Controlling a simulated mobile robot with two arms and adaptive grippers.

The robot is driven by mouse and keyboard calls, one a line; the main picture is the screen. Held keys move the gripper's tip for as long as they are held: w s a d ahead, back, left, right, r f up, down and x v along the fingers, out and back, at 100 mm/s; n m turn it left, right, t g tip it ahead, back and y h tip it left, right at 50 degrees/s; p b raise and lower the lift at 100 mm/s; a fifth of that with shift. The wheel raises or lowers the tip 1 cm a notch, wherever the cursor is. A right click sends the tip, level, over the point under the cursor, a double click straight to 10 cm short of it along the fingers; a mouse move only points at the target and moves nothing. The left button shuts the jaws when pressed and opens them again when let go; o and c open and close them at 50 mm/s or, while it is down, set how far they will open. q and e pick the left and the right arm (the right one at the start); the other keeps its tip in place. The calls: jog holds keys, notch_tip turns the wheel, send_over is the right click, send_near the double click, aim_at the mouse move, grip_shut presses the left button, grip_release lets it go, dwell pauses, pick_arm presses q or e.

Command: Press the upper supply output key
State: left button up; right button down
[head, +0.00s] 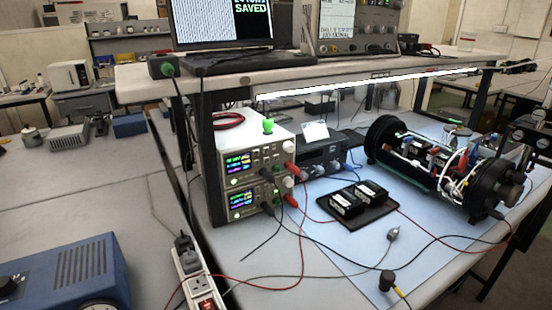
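The lower supply (246,205) also has a lit screen (243,199) and red and black leads. Neither of my grippers is in view.
A black tray (372,218) with two battery-like blocks lies right of the supplies. An open cylinder assembly (440,165) lies at the right. Loose leads cross the mat (330,275). The shelf (300,76) overhangs the supplies. A power strip (191,270) stands in front.

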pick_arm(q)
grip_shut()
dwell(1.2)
